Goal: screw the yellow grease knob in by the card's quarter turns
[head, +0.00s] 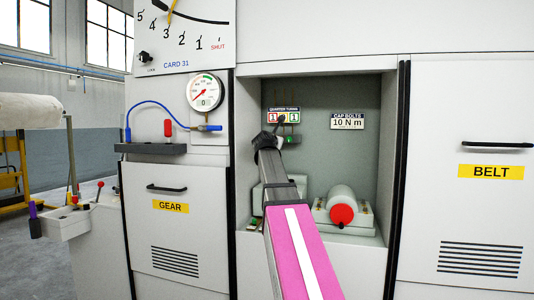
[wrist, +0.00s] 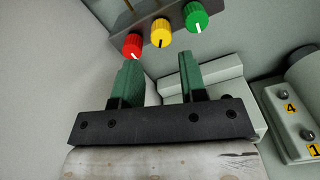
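The yellow grease knob (wrist: 160,32) sits in the wrist view between a red knob (wrist: 132,45) and a green knob (wrist: 196,18), on a dark strip. A dark mark on it points roughly downward. My gripper (wrist: 157,62) is open and empty, its two green fingers apart. The yellow knob lies beyond the gap between the fingertips, not held. The quarter turns card (head: 284,116) is on the recess back wall in the head view. It shows 1 at its left red end and 1 at its right green end; my arm hides the middle figure.
A white cylinder with a red end (head: 342,212) rests low in the recess, right of my arm. A cap bolts sign (head: 347,121) reads 10 N m. The recess side walls flank my arm. Numbered bolts (wrist: 309,134) show at right in the wrist view.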

